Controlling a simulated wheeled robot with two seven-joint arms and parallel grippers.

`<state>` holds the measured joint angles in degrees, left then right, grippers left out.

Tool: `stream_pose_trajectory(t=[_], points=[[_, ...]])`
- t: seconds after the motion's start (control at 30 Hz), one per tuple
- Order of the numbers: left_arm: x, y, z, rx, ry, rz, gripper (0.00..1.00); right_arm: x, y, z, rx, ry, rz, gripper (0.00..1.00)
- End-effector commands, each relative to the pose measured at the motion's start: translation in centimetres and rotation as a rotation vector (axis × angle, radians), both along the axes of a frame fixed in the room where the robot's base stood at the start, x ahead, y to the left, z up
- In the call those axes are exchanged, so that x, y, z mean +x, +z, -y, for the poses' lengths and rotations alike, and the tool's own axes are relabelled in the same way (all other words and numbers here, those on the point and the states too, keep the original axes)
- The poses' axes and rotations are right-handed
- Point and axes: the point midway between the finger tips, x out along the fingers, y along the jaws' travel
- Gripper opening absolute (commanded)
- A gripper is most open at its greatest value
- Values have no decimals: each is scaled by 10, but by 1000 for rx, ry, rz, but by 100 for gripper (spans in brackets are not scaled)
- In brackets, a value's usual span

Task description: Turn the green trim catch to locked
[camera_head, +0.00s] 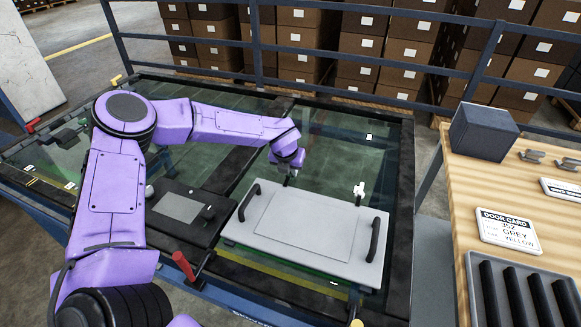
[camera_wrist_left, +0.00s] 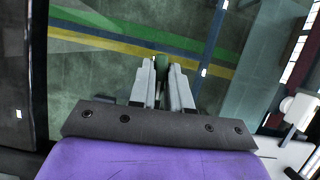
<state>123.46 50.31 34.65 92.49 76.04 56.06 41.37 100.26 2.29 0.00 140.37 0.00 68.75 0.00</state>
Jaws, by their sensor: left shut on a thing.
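My left gripper (camera_head: 287,181) reaches down at the far edge of a light grey panel (camera_head: 262,225) with two black handles. In the left wrist view its two grey fingers (camera_wrist_left: 162,80) are shut on a dark green piece (camera_wrist_left: 162,62), which looks like the green trim catch. Only the piece's top shows between the fingertips, so I cannot tell which way the catch is turned. In the head view the gripper hides it. A white catch (camera_head: 360,189) stands at the panel's far right edge and also shows in the left wrist view (camera_wrist_left: 297,107). My right gripper is not in view.
The panel lies on a dark-framed glass bed (camera_head: 405,200). A black box with a grey plate (camera_head: 178,207) is left of it, with a red-handled lever (camera_head: 184,266) in front. A wooden bench (camera_head: 450,205) with a door card (camera_head: 508,230) stands right. A blue rail is behind.

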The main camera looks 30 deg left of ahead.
Motion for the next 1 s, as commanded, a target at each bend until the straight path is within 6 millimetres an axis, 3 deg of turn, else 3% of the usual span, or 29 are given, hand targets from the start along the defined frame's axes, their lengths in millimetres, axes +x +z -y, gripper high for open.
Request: stream_pose_trajectory(t=[0.73,0.77,0.8,0.83,1.0], points=[[1,2,-1,0,-87,4,0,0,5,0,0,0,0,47],[1,2,-1,0,-87,4,21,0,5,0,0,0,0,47],[1,2,-1,0,-87,4,34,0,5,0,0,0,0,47],[1,2,-1,0,-87,4,38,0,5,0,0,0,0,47],[1,1,-1,0,-87,2,38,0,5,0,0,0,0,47]])
